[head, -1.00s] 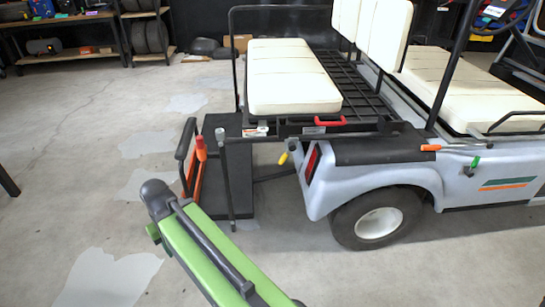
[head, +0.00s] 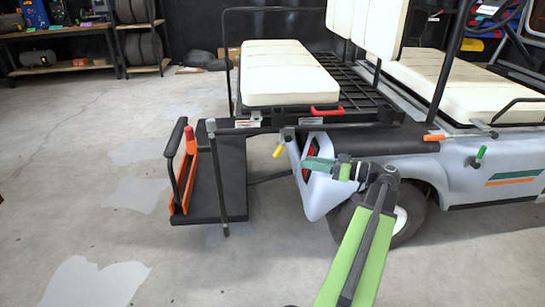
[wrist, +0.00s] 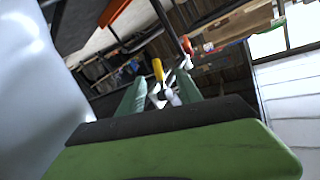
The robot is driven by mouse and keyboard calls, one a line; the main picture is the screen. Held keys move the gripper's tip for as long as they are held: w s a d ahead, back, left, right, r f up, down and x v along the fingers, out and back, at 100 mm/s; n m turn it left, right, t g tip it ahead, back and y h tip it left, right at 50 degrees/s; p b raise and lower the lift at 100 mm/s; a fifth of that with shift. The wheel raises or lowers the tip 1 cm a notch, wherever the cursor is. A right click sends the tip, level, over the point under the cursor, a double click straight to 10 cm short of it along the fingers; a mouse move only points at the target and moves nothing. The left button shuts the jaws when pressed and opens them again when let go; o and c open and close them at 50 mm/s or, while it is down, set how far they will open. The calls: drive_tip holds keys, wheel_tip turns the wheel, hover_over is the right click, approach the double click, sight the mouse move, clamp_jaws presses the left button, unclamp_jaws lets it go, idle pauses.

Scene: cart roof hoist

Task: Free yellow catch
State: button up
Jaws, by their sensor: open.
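The yellow catch (head: 278,151) is a short yellow handle at the cart's rear corner, left of the tail light. In the wrist view the yellow catch (wrist: 158,70) shows between and beyond my fingertips, beside a pale metal piece (wrist: 172,95). My gripper (head: 308,164) reaches left across the cart's rear side, its tips a little to the right of the catch. In the wrist view my gripper (wrist: 160,97) has its two green fingers apart, with the catch visible in the gap. I cannot tell how far ahead of the tips it is; no contact shows.
The white cart body (head: 425,170) and tail light (head: 309,145) are close to my gripper. A red handle (head: 327,111) is on the rear deck's edge. A dark footboard with an orange bar (head: 184,185) stands left. An orange handle (head: 435,137) and a green handle (head: 480,155) are at right.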

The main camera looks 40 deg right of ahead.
sight(282, 146)
drive_tip(key=d+x, duration=0.1)
drive_tip(key=x, duration=1.4)
drive_tip(key=shift+w+d+r+t, duration=0.2)
drive_tip(key=shift+w+r+t, duration=0.15)
drive_tip(key=shift+r, duration=0.4)
clamp_jaws()
drive_tip(key=shift+s, duration=0.1)
idle(0.3)
